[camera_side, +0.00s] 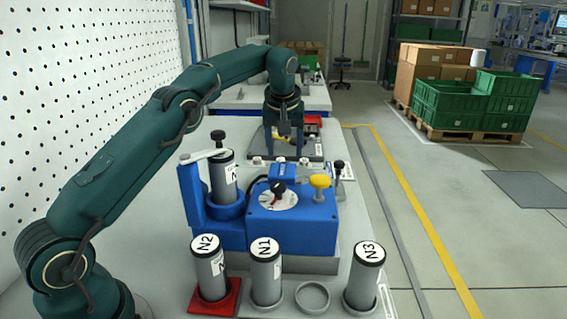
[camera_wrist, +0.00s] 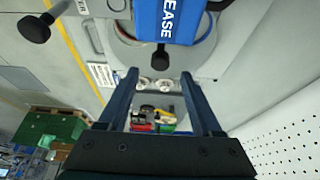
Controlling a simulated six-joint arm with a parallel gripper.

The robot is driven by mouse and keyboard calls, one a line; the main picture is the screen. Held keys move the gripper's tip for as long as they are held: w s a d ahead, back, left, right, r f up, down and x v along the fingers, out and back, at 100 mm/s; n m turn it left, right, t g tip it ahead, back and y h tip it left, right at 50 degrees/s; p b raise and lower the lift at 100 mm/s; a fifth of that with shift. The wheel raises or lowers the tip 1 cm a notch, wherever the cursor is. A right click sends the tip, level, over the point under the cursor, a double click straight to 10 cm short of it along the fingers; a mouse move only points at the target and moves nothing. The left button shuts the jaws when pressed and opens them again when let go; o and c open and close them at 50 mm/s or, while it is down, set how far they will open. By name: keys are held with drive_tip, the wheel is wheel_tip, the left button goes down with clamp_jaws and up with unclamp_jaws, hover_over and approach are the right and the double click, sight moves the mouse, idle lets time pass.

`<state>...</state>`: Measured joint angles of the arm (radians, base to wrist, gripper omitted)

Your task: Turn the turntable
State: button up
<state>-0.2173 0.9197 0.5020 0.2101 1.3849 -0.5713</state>
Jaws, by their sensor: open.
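My gripper (camera_side: 288,148) points down over the dark plate behind the blue station, its two fingers apart with nothing between them. In the wrist view my gripper (camera_wrist: 160,75) is also open and empty. Near the fingertips there, a round disc (camera_wrist: 122,30) with red and blue edge marks lies partly under a blue block (camera_wrist: 168,18) marked "...EASE". This disc looks like the turntable, but I cannot be sure. A black ball knob (camera_wrist: 160,56) sits at the block's end. The blue block also shows in the side view (camera_side: 283,171). Contact with the fingers cannot be told.
The blue station (camera_side: 300,228) carries a dial (camera_side: 278,198), a yellow knob (camera_side: 320,182) and an upright cylinder (camera_side: 223,175). Cylinders N2 (camera_side: 210,270), N1 (camera_side: 265,272) and N3 (camera_side: 364,276) stand in front, beside an empty ring (camera_side: 312,297). A black-knobbed lever (camera_side: 338,166) stands right.

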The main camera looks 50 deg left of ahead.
sight(266, 181)
drive_tip(key=d+r+m+t+h, duration=0.3)
drive_tip(key=r+h, duration=0.3)
drive_tip(key=h, duration=0.5)
drive_tip(key=a+f+n+t+h, duration=0.1)
drive_tip(key=a+f+n+t, duration=0.1)
drive_tip(key=f+n, duration=0.2)
drive_tip(key=s+a+f+n+t+h, duration=0.1)
drive_tip(key=a+f+n+t+h, duration=0.1)
drive_tip(key=n, duration=0.8)
drive_tip(key=a+f+n+t+h, duration=0.2)
drive_tip(key=a+f+n, duration=0.2)
drive_tip(key=f+n, duration=0.2)
drive_tip(key=shift+s+a+n+t, duration=0.15)
drive_tip(key=shift+s+n+t, duration=0.15)
drive_tip(key=shift+s+n, duration=0.1)
drive_tip(key=shift+x, duration=2.5)
clamp_jaws()
